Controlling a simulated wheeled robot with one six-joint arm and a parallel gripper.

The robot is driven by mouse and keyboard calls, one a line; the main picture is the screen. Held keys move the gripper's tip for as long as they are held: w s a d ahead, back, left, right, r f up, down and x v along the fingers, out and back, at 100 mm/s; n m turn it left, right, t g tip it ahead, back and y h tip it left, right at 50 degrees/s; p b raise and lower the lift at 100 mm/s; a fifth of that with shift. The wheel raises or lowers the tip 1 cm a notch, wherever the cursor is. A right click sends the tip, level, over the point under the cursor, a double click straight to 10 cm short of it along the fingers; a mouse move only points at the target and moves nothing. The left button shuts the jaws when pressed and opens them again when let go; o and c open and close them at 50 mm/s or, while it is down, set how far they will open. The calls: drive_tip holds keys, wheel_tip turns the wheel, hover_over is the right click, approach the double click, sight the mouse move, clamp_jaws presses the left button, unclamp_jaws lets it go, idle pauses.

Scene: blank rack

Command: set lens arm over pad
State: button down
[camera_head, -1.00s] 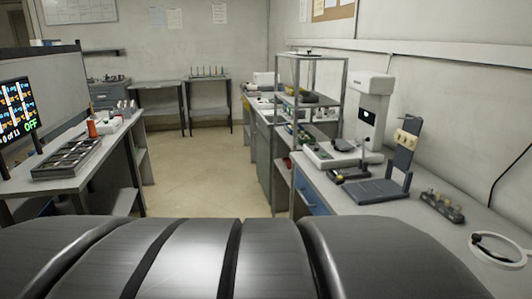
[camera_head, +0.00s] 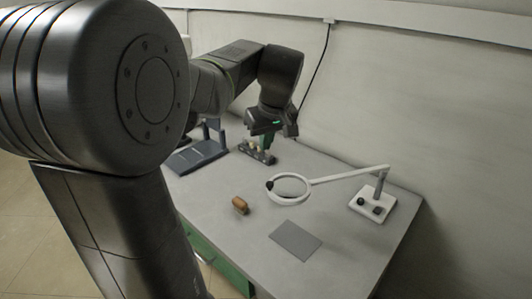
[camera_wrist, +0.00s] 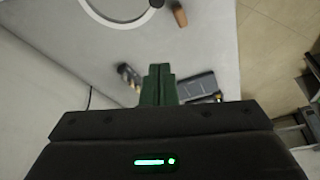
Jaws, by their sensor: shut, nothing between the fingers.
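The lens arm is a white magnifier ring (camera_head: 290,187) on a thin white arm, joined to a white base (camera_head: 372,204) at the right of the bench. A dark knob sits on the ring's left edge. The grey square pad (camera_head: 296,240) lies flat nearer the bench's front; the ring appears beyond it, not over it. My gripper (camera_head: 259,142) is above the far part of the bench, left of and beyond the ring, apart from it. Its green fingers (camera_wrist: 158,72) are together and empty in the wrist view, where part of the ring (camera_wrist: 120,20) shows at the top edge.
A brown block (camera_head: 240,205) lies left of the pad. A small dark holder with pale knobs (camera_head: 258,155) stands under my gripper. A blue-grey stand (camera_head: 198,155) is farther left. The bench (camera_head: 340,240) is clear around the pad. The wall runs behind it.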

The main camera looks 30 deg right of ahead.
wheel_tip(320, 180, down, 9)
drive_tip(key=shift+s+a, duration=0.15)
drive_tip(key=shift+s, duration=0.25)
idle(0.4)
drive_tip(key=s, duration=0.2)
drive_tip(key=s+a, duration=0.1)
drive_tip(key=s, duration=0.2)
drive_tip(key=shift+s+a+b, duration=0.15)
drive_tip(key=shift+s+b, duration=0.1)
drive_tip(key=shift+b, duration=0.1)
